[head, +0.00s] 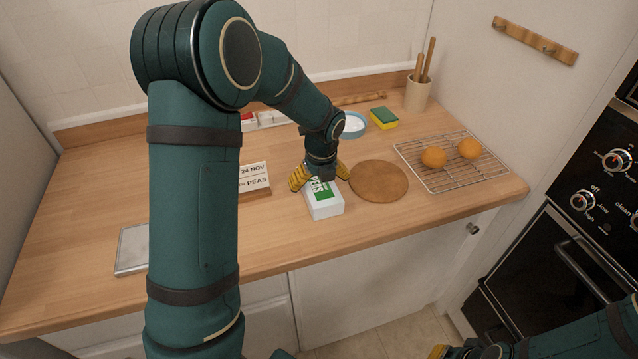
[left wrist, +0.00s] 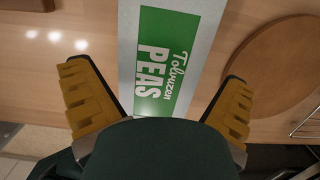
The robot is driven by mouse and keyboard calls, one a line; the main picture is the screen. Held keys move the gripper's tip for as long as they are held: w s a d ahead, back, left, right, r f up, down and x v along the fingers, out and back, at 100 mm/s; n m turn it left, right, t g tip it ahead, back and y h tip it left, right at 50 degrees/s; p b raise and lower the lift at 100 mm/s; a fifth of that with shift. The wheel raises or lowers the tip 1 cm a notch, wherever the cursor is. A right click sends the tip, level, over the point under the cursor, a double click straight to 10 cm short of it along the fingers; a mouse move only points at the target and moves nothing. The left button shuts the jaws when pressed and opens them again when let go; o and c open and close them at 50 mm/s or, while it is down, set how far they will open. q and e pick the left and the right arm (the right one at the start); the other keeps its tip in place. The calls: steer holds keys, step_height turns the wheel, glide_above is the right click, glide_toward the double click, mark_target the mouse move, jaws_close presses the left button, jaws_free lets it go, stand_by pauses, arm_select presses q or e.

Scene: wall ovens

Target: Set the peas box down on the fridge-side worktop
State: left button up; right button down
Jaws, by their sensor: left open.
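The peas box (head: 324,203) is white with a green label and lies on the wooden worktop (head: 360,224), near its front edge. My left gripper (head: 320,178) is over the box's rear part, its yellow fingers open on either side. In the left wrist view the box (left wrist: 172,58) shows its green "PEAS" label between the two fingers of the gripper (left wrist: 158,98), with gaps on both sides. The far end of the box is hidden by the gripper in the head view. My right gripper (head: 438,352) is only partly in view at the bottom edge.
A round wooden board (head: 379,181) lies close right of the box. A wire rack (head: 452,176) with two oranges is farther right.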

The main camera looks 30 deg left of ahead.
mark_target(321, 189)
arm_select(q)
step_height(321, 189, up, 11)
steer(key=s+d+p, duration=0.1)
steer(key=shift+f+p, duration=0.2)
steer(key=shift+p, duration=0.15)
arm_select(e)
steer(key=shift+w+r, duration=0.3)
steer(key=shift+r, duration=0.65)
arm_select(q)
steer(key=shift+s+d+f, duration=0.1)
steer(key=shift+d, duration=0.05)
arm_select(e)
steer(key=shift+s+d, duration=0.15)
